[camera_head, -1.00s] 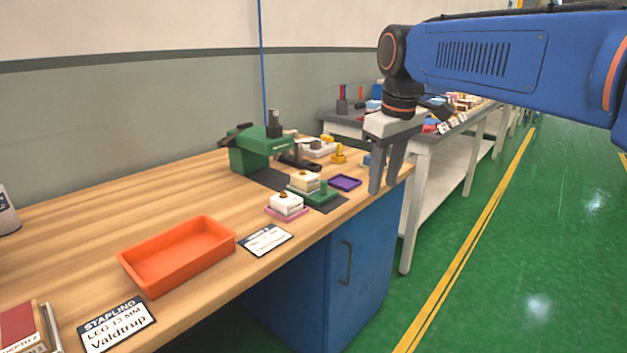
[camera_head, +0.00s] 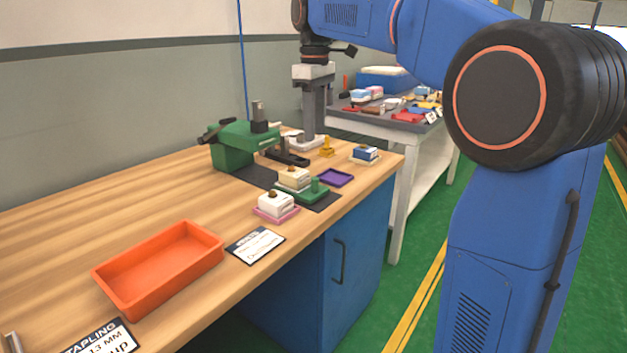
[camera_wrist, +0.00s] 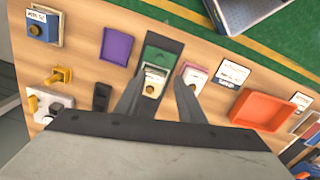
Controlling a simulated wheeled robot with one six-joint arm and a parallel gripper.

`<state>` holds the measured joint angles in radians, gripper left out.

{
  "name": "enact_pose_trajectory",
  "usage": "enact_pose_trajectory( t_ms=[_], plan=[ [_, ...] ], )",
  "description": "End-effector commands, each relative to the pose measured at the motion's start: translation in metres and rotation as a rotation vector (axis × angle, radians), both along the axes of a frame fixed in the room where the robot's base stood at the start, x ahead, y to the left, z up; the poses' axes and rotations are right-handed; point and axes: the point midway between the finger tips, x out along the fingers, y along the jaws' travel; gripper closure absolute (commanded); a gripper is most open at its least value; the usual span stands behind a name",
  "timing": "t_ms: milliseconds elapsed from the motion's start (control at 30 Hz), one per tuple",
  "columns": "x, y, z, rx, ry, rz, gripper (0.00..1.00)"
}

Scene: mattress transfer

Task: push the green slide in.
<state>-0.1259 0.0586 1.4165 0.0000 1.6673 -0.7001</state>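The green slide (camera_head: 316,194) lies on a dark strip on the wooden bench, in front of the green stapling machine (camera_head: 235,148). It has an upright green knob and bears a cream-topped block (camera_head: 294,178) with a brown knob. My gripper (camera_head: 312,138) points down beyond the slide, above the far part of the bench. In the wrist view the slide (camera_wrist: 161,42) shows ahead of the fingertips (camera_wrist: 160,80), with the block on it between them. The fingers stand apart with nothing held. The slide's inner end is partly hidden.
A white block on a pink tray (camera_head: 276,217) sits close beside the slide. A purple tray (camera_head: 336,178), a yellow piece (camera_head: 327,148) and a blue-and-white block (camera_head: 365,154) stand nearby. An orange bin (camera_head: 158,268) is at the front left.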

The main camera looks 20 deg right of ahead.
Motion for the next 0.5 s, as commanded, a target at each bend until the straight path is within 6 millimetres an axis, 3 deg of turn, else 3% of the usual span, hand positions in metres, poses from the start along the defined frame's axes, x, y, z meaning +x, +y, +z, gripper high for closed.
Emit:
enact_pose_trajectory(
  t_ms=[500],
  plan=[
    [-0.001, 0.0, -0.092, -0.001, 0.002, -0.001, 0.64]
  ],
)
